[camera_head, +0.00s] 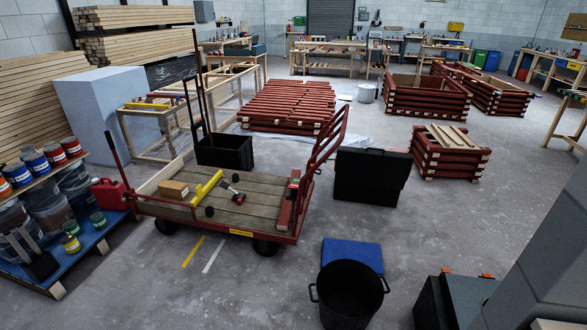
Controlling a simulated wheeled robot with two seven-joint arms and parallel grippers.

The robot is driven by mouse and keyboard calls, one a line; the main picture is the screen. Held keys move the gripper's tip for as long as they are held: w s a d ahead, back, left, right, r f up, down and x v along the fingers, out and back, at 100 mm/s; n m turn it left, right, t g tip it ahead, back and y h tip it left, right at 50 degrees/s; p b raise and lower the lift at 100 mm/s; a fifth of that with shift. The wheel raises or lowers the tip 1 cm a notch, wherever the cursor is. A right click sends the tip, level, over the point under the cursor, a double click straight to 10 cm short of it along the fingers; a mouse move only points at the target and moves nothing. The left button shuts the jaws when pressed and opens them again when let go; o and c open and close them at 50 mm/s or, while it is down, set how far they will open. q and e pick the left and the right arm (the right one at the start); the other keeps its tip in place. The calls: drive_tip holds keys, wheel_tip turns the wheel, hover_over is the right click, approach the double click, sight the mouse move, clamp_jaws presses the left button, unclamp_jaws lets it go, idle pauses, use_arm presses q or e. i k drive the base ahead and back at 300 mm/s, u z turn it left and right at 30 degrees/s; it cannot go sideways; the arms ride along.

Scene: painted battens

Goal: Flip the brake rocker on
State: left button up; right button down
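A flatbed cart (222,212) with a plank deck and red frame stands left of the middle. A small red and dark fitting (294,181) sits at its right end, below the red push handle (330,145). I cannot make out a brake rocker for certain; at this distance it is too small to tell whether that fitting carries one or how it is set. Neither of my grippers is in view.
A paint shelf (45,258) is at left. Floor before the cart (170,295) is mostly clear.

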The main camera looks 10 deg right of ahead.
sight(295, 185)
drive_tip(key=i, duration=0.75)
drive_tip(key=u, duration=0.4)
drive_tip(key=i, duration=1.05)
drive_tip(key=z, duration=0.25)
